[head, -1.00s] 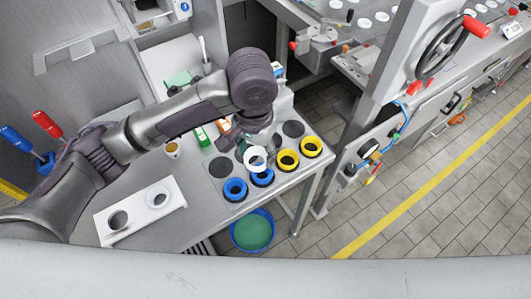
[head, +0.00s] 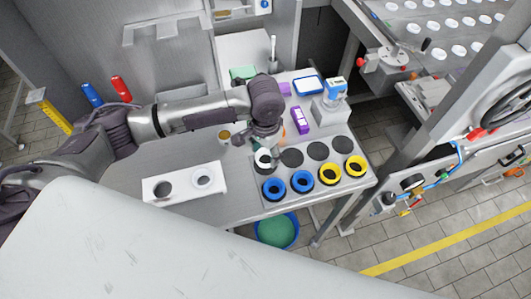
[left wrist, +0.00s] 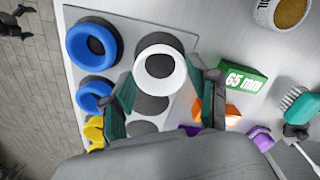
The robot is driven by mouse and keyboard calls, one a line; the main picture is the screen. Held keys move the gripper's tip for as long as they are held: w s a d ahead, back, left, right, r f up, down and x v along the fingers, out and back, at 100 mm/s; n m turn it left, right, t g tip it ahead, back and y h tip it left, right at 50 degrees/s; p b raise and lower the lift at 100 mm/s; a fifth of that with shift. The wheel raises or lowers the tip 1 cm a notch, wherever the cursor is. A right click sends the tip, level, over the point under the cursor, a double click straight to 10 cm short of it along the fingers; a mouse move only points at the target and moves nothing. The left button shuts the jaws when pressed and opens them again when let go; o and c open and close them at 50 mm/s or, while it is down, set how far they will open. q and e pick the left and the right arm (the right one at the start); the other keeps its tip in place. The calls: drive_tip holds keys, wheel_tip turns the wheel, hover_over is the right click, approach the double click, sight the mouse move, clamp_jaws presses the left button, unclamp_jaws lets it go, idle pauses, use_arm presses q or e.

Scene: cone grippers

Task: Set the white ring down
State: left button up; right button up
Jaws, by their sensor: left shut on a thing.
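My left gripper (head: 262,146) is shut on the white ring (head: 263,165), which sits between the two fingers. In the head view the ring is over the left end of the back row of dark round spots. In the left wrist view the ring (left wrist: 160,90) covers part of a dark spot (left wrist: 172,40), between the gripper's (left wrist: 160,74) fingers. I cannot tell whether it touches the mat (head: 318,162). Other dark spots (head: 317,150) to its right are bare. Blue rings (head: 302,188) and yellow rings (head: 330,181) lie in the front row. My right gripper is not in view.
A white block with two round places (head: 180,193) lies to the left. A blue tub (head: 277,231) stands below the table's front edge.

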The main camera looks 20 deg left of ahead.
use_arm(q)
drive_tip(key=shift+f, duration=1.05)
drive_tip(key=shift+f, duration=0.1)
drive_tip(key=o, duration=0.9)
wheel_tip(320, 180, up, 12)
drive_tip(key=shift+r+b, duration=0.15)
drive_tip(key=shift+b, duration=0.9)
